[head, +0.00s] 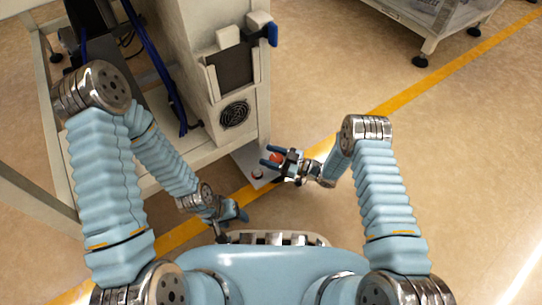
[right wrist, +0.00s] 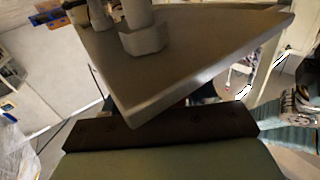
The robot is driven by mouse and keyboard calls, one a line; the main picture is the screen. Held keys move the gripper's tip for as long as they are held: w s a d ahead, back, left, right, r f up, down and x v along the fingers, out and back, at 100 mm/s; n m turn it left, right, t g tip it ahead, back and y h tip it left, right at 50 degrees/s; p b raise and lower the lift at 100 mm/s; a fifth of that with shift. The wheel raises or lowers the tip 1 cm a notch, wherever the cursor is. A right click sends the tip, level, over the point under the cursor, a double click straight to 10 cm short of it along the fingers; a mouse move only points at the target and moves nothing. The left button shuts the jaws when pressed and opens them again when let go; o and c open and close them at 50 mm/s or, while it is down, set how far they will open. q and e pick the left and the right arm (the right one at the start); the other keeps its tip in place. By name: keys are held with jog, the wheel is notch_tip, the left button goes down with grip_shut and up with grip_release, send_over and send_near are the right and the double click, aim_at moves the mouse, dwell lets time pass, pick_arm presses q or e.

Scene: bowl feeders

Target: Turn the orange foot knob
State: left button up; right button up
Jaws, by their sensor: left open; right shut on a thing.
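The orange foot knob (head: 277,158) sits low at the corner of the machine, by the grey foot plate (head: 249,166). In the right wrist view the grey plate (right wrist: 180,55) fills the upper middle, and the knob cannot be made out behind my dark finger. My left gripper (head: 238,212) is open, below and left of the knob, apart from it and seemingly empty.
The machine cabinet (head: 212,70) with a fan grille (head: 235,114) stands above the knob. A bench frame (head: 45,110) is at left.

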jog(key=m+t+h, duration=0.1)
jog(key=t, duration=0.1)
jog(key=m+t+h, duration=0.1)
jog(key=m+t, duration=0.1)
jog(key=shift+w+d+p, duration=0.2)
jog(key=shift+p, duration=0.1)
jog(key=m+t+h, duration=0.3)
jog(key=t+h, duration=0.1)
jog(key=shift+w+d+m, duration=0.15)
jog(key=shift+w+m, duration=0.05)
jog(key=shift+m, duration=0.2)
jog(key=m+t+h, duration=0.1)
jog(key=m+h, duration=0.1)
jog(key=m+t+h, duration=0.1)
jog(key=h, duration=0.2)
jog(key=d+m+t+h, duration=0.1)
jog(key=m+h, duration=0.1)
jog(key=h, duration=0.1)
jog(key=shift+w+m+t+p, duration=0.2)
jog(key=shift+m+t+p, duration=0.1)
jog(key=shift+h, duration=0.6)
jog(key=o, duration=0.7)
